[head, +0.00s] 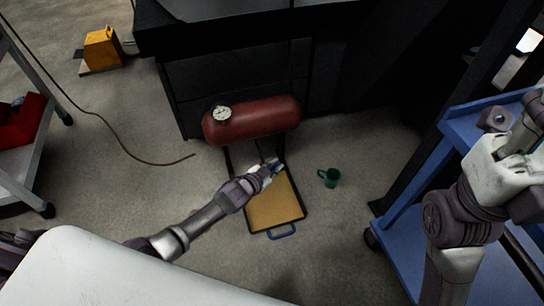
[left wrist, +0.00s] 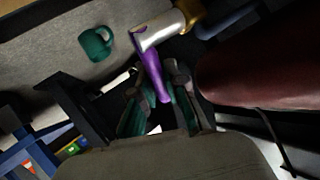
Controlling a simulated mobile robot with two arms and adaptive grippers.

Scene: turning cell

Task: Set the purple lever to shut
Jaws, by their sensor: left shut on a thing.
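The purple lever (left wrist: 152,72) sits on a silver and brass valve (left wrist: 165,30) in the left wrist view. It stands out crosswise to the valve body, and its free end lies between my left fingers. My left gripper (left wrist: 157,112) is shut on the lever. In the head view my left gripper (head: 270,168) is just below the red tank (head: 265,118) and hides the lever there. The red tank also fills the right of the left wrist view (left wrist: 262,70). My right gripper (head: 528,125) is at the right edge of the head view, and its fingers are unclear.
A tan tray (head: 285,207) with a dark rim and blue handle lies below my left gripper. A green mug (head: 329,177) stands on the floor to its right. A blue cart (head: 395,215) is at the right. A dark cabinet (head: 235,85) stands behind the tank.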

